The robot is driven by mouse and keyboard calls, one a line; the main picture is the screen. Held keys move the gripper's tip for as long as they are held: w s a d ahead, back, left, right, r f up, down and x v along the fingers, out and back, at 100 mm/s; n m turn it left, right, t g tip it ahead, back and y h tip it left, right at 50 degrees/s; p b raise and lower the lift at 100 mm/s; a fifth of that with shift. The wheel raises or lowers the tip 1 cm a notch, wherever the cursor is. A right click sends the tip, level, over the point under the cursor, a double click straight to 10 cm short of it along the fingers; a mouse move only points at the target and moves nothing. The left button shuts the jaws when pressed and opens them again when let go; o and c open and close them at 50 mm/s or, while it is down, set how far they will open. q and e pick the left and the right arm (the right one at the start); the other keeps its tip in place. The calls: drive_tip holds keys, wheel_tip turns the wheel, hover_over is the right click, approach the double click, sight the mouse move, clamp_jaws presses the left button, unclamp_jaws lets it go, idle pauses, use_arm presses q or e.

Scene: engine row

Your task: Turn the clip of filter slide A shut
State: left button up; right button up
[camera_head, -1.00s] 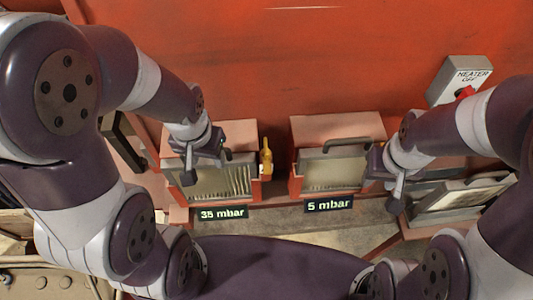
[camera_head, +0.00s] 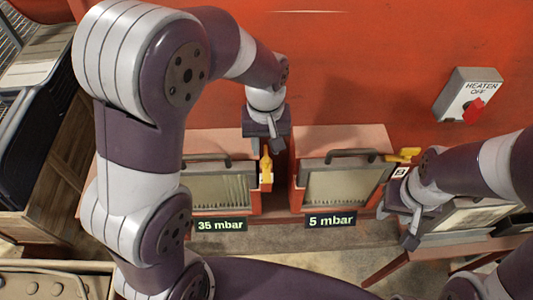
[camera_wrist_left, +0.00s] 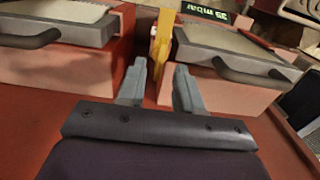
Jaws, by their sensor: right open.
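Two filter slides sit side by side: the left one (camera_head: 222,188) above a 35 mbar display, the right one (camera_head: 335,185) above a 5 mbar display. No letter A is readable. The left slide's yellow clip (camera_head: 266,168) points up and down at its right edge. The right slide's yellow clip (camera_head: 403,155) lies sideways. My left gripper (camera_head: 267,147) is just behind the left slide's clip. In the left wrist view its fingers (camera_wrist_left: 158,88) are apart, the yellow clip (camera_wrist_left: 163,38) beyond the gap between them. My right gripper (camera_head: 398,226) is open, right of the 5 mbar slide.
A heater switch box (camera_head: 468,95) with a red knob, reading HEATER OFF, is on the orange wall. Dark handles (camera_head: 352,154) stick out on top of the slides. Another framed panel (camera_head: 470,220) stands at the right, partly behind my right arm.

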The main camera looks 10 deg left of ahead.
use_arm(q)
drive_tip(key=shift+s+d+f, duration=0.15)
drive_tip(key=shift+d+f, duration=0.1)
drive_tip(key=shift+f, duration=0.8)
drive_tip(key=shift+a+f, duration=0.3)
drive_tip(key=shift+a, duration=0.05)
drive_tip(key=shift+d, duration=0.15)
clamp_jaws()
